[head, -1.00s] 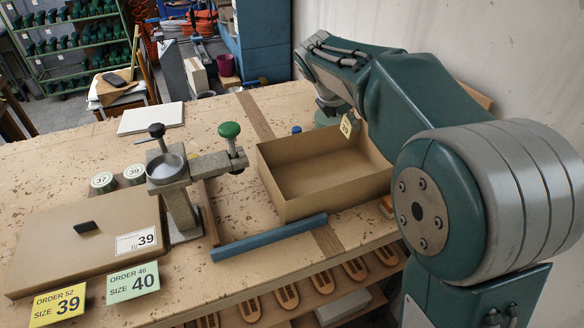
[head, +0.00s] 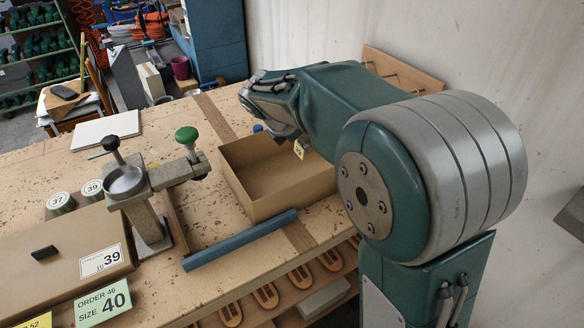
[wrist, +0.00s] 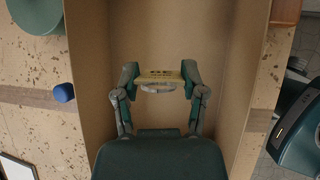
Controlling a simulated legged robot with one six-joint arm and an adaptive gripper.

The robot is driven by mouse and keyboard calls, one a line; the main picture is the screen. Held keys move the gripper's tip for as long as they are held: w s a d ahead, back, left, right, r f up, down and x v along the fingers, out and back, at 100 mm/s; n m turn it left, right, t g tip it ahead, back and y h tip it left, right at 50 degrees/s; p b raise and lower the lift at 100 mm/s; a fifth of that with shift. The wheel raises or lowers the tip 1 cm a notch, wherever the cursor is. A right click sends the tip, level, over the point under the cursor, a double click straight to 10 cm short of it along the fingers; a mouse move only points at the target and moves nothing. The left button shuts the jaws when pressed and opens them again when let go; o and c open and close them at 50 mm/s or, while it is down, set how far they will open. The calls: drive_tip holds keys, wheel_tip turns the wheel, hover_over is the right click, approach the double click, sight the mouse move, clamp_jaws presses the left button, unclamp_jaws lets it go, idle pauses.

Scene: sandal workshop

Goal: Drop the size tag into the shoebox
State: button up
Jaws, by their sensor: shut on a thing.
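The shoebox (head: 292,199) is an open brown cardboard box on the bench, in the middle of the head view. Its floor (wrist: 160,35) fills the middle of the wrist view and looks empty there. The size tag (head: 298,150) is a small yellowish tag with a pale ring or loop. It hangs over the box opening, near the back right in the head view. In the wrist view my gripper (wrist: 160,78) is shut on the tag (wrist: 160,74), above the box floor and between its side walls. In the head view my arm hides the fingers.
A blue bar (head: 240,240) lies in front of the box. A clamp-like stand with a green knob (head: 187,135) stands to its left. A blue cap (wrist: 64,93) is beside the box. A flat cardboard box marked 39 (head: 55,260) lies at left.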

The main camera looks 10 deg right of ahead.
drive_tip(key=shift+d, duration=0.15)
drive_tip(key=o, duration=0.7)
drive_tip(key=shift+o, duration=0.2)
drive_tip(key=v, duration=1.1)
drive_tip(key=shift+a+r, duration=0.25)
drive_tip(key=shift+a, duration=0.15)
drive_tip(key=shift+s, duration=0.1)
